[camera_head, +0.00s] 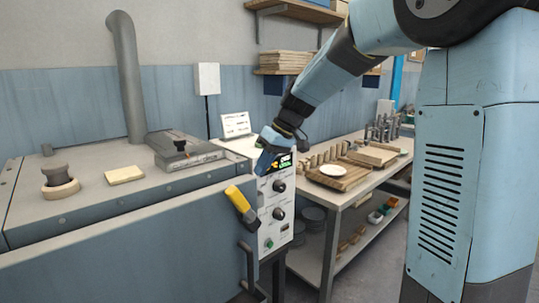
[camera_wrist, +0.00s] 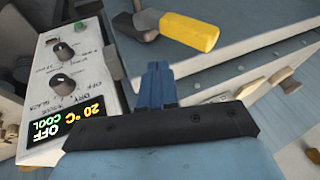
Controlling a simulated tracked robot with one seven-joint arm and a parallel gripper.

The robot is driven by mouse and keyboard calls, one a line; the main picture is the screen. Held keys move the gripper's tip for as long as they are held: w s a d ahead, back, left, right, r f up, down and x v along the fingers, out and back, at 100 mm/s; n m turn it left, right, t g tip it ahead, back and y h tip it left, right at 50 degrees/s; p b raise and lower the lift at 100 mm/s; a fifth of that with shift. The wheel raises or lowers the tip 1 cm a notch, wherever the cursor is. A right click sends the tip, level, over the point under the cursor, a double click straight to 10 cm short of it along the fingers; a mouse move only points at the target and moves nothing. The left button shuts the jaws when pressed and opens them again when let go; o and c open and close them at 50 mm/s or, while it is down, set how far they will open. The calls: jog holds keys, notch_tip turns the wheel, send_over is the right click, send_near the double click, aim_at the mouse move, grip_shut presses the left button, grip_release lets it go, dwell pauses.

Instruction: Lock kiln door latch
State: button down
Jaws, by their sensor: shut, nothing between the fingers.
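The kiln (camera_head: 70,190) is the large grey-blue box filling the left of the head view. Its latch has a yellow handle (camera_head: 237,197) at the right end of the blue front door (camera_head: 130,255), slanting from upper left to a dark metal part at lower right. In the wrist view the yellow handle (camera_wrist: 190,30) lies at the top, with the dark metal part (camera_wrist: 142,22) left of it. My gripper (camera_head: 264,166) is shut and empty, above and right of the handle, apart from it. Its blue fingertips (camera_wrist: 154,68) point towards the latch.
A white control panel (camera_head: 280,210) with knobs stands right of the latch; its display (camera_wrist: 62,122) reads OFF, 20 °C, COOL. A dark door pull (camera_head: 247,265) sits below the latch. A workbench (camera_head: 330,205) with boards and tools stands behind at right.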

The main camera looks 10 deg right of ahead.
aim_at(249, 204)
jog(key=a+f, duration=0.1)
jog(key=f, duration=0.1)
jog(key=s+a+f, duration=0.1)
jog(key=a, duration=0.1)
jog(key=shift+s+f, duration=0.1)
jog(key=shift+f, duration=0.25)
jog(key=shift+s+a+f, duration=0.3)
jog(key=shift+a+f, duration=0.05)
jog(key=shift+a, duration=0.2)
